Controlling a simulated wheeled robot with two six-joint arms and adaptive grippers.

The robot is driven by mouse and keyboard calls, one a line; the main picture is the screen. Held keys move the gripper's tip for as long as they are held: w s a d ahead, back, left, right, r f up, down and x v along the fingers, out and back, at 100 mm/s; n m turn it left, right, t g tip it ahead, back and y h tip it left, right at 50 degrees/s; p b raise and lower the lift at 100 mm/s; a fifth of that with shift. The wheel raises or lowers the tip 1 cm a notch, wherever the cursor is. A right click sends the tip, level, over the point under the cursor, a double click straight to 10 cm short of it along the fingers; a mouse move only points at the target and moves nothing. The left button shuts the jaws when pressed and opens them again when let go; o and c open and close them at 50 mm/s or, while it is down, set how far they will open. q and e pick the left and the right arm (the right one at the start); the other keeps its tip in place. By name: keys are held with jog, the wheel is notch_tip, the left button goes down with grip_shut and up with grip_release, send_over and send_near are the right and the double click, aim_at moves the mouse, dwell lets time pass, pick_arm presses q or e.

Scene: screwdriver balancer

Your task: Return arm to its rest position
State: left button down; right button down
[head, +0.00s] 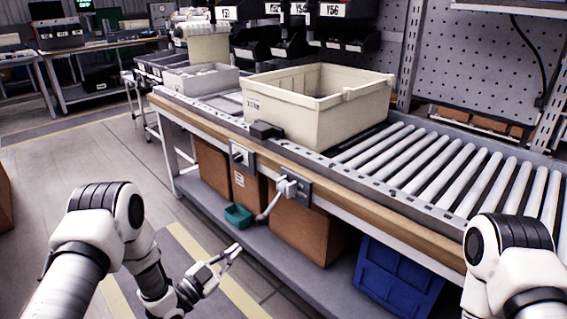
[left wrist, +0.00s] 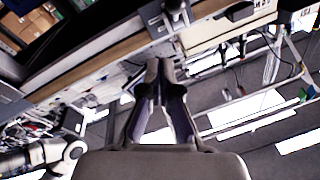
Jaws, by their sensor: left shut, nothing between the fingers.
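My left gripper (head: 233,252) is low in front of the conveyor bench, over the floor beside the lower shelf. It is shut and empty. Its closed fingers also show in the left wrist view (left wrist: 160,75), with the bench edge beyond them. My right arm (head: 510,255) shows at the right edge of the head view, but its gripper is out of the frame. No screwdriver can be made out in either view.
The roller conveyor (head: 440,170) carries a large beige bin (head: 290,115). A grey fitting (head: 287,187) juts from the bench front near my left gripper. A teal tray (head: 238,216) and a blue crate (head: 398,278) are below. The floor at left is mostly clear.

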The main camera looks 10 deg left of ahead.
pick_arm(q)
jog(key=s+d+f+n+g+y, duration=0.1)
jog(key=s+f+n+g+y, duration=0.6)
jog(key=s+f, duration=0.95)
jog(key=s+a+f+n+g+y, duration=0.15)
jog(key=s+g, duration=0.25)
jog(key=s, duration=0.5)
jog(key=s+a+f+n+g+y, duration=0.1)
jog(key=s+a+n+g+y, duration=0.2)
jog(key=s, duration=0.7)
notch_tip(320, 180, up, 19)
jog(key=s+g+h+p, duration=0.1)
jog(key=g+p, duration=0.1)
jog(key=p, duration=1.7)
jog(key=shift+s+a+g, duration=0.3)
jog(key=shift+s, duration=0.05)
